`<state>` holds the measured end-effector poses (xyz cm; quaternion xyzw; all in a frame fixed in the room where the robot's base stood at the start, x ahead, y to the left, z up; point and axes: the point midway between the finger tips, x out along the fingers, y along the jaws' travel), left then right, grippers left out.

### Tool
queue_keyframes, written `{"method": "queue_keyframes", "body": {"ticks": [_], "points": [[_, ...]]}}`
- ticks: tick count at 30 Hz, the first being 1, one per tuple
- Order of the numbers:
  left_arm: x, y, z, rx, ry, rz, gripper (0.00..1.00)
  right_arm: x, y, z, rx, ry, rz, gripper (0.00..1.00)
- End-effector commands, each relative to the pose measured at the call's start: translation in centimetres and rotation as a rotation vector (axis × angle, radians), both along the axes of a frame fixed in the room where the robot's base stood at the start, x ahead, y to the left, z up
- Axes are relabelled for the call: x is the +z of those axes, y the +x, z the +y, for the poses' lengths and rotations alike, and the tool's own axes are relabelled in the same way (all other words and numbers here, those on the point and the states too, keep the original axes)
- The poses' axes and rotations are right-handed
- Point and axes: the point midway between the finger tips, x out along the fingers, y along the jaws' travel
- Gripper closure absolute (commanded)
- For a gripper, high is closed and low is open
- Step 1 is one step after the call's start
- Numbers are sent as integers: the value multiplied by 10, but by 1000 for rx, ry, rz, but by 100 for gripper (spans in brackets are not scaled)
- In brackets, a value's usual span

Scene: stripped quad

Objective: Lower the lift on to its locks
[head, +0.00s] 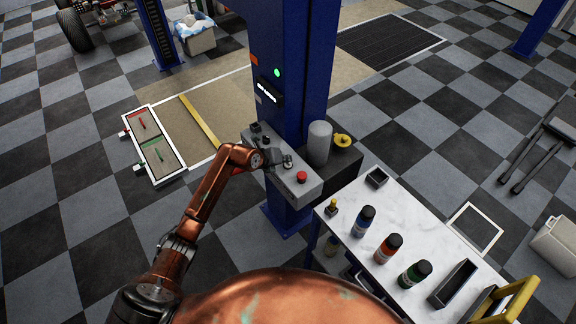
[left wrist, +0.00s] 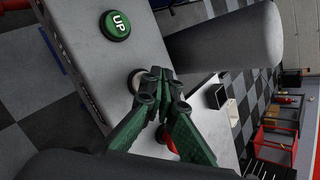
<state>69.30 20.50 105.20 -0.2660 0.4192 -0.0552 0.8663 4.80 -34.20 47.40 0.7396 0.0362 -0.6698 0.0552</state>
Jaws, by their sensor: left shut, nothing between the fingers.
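The blue lift column (head: 285,60) carries a lit display (head: 268,91) and a green light (head: 277,72). A grey control box (head: 292,183) is fixed to its near side, with a red button (head: 302,177) on top. My left gripper (head: 280,160) is over the box, shut and empty. In the left wrist view its fingertips (left wrist: 160,88) are beside or over a pale round button (left wrist: 136,80), which they partly hide; I cannot tell if they touch it. A green UP button (left wrist: 117,25) is clear of the fingers. The red button is mostly hidden behind them. My right gripper is not in view.
A grey cylinder (head: 319,143) stands close to the right of the box. A white-topped cart (head: 400,210) with several bottles is at the right. A shallow tray (head: 153,146) lies on the checkered floor at the left.

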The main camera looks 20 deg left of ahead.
Motion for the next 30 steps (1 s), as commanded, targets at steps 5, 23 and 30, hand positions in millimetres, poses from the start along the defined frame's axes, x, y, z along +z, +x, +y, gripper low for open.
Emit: {"method": "queue_keyframes", "body": {"ticks": [5,23,30], "points": [[0,0,0,0,0,0,100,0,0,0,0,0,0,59],[0,0,0,0,0,0,100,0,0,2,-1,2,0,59],[0,0,0,0,0,0,100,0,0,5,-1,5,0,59]]}}
